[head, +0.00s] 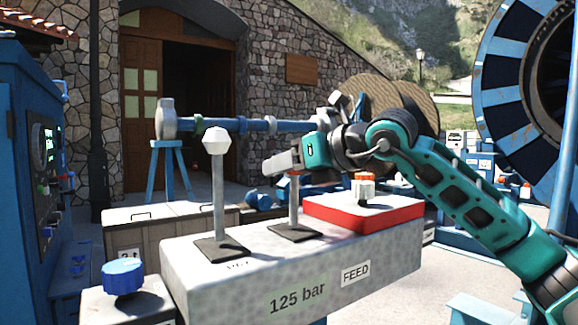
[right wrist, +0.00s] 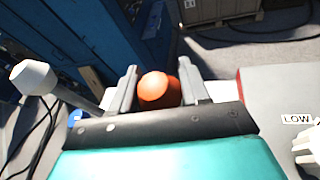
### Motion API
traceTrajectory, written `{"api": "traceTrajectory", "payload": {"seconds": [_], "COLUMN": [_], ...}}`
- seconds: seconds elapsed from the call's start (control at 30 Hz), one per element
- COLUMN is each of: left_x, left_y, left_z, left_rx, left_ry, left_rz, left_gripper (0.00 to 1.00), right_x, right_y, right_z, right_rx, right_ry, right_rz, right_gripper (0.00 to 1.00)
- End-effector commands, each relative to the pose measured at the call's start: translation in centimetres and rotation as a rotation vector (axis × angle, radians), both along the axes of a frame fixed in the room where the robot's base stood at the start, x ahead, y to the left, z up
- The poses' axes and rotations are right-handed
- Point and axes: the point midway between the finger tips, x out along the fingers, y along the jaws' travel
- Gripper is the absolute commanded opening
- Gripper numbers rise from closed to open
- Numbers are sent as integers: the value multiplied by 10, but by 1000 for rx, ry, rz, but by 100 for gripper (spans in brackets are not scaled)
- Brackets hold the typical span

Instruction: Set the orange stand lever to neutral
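The orange stand lever (head: 293,208) stands on the concrete block, its grey shaft near upright in the head view. My right gripper (head: 284,162) comes in from the right at its top and hides most of the knob. In the right wrist view the round orange knob (right wrist: 158,90) sits between the two fingers of my right gripper (right wrist: 157,80). The fingers lie close against both sides of it, with no clear gap. My left gripper is not in view.
A taller white-knobbed lever (head: 217,190) stands left of the orange one; it also shows in the right wrist view (right wrist: 35,78). A red-edged panel (head: 340,212) with an orange-white knob lies to the right. A blue handwheel (head: 123,277) is at front left, beside a blue cabinet (head: 35,180).

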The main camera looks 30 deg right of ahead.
Motion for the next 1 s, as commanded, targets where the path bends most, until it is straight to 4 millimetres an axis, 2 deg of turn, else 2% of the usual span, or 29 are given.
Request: {"api": "traceTrajectory", "payload": {"seconds": [0.03, 0.23, 0.57, 0.67, 1.0], "left_x": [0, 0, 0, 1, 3], "left_y": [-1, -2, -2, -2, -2], "left_z": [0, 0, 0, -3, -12], "left_rx": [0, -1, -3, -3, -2], "left_ry": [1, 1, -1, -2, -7], "left_rz": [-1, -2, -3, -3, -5], "left_gripper": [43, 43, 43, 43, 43], "right_x": [1, 0, -5, -17, -83], "right_y": [0, 0, -2, -7, -31], "right_z": [-4, -2, 0, 4, 25], "right_rx": [-2, -1, -1, -1, -2], "right_ry": [8, 5, 1, 1, 2], "right_rz": [0, 1, -1, -2, -3], "right_gripper": [50, 68, 68, 68, 68]}}
